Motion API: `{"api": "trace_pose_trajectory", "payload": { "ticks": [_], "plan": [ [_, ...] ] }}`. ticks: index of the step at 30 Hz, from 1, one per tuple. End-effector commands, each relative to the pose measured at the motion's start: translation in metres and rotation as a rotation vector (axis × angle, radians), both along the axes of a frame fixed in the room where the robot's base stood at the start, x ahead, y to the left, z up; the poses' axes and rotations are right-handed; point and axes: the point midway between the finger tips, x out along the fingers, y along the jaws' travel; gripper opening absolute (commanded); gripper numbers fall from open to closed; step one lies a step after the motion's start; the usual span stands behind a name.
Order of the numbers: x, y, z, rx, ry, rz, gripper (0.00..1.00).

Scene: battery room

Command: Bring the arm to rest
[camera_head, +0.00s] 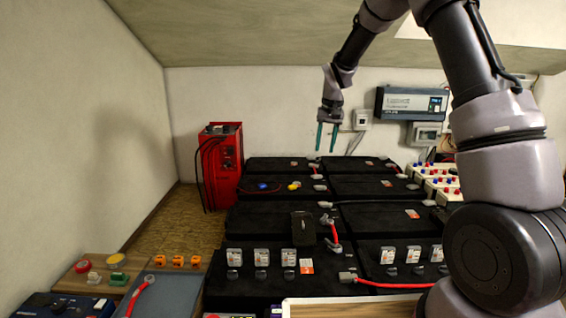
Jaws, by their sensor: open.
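My gripper (327,137) hangs from my bent arm above the back rows of black batteries (380,216). Its two green-tipped fingers point down and stand apart. Nothing shows between them. The fingertips appear in front of the back wall, near the top edge of the rear batteries; I cannot tell how high above them they are. My arm fills the right side of the view and hides part of the batteries and wall there.
A red charger (221,165) stands left of the batteries. A blue-grey inverter (411,103) hangs on the back wall. Red cables (333,233) link some batteries. A grey tray (165,294) and a low table (85,285) are at front left. Floor (168,222) is free at left.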

Motion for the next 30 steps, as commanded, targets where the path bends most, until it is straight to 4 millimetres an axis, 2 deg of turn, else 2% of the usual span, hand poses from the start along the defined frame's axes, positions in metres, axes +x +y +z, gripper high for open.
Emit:
{"api": "trace_pose_trajectory", "payload": {
  "ticks": [1,6,9,15,19,24,27,30],
  "plan": [
    [-0.014,-0.009,0.029,0.012,-0.028,-0.016,0.44],
    [-0.066,-0.036,0.097,0.049,-0.097,-0.062,0.44],
    [-0.102,-0.05,0.13,0.069,-0.139,-0.088,0.44],
    [-0.179,-0.074,0.177,0.109,-0.223,-0.137,0.44],
    [-0.231,-0.086,0.193,0.133,-0.279,-0.167,0.44],
    [-0.294,-0.097,0.199,0.163,-0.349,-0.204,0.44],
    [-0.322,-0.1,0.197,0.176,-0.381,-0.22,0.44],
    [-0.34,-0.102,0.193,0.187,-0.402,-0.23,0.44]
  ]
}}
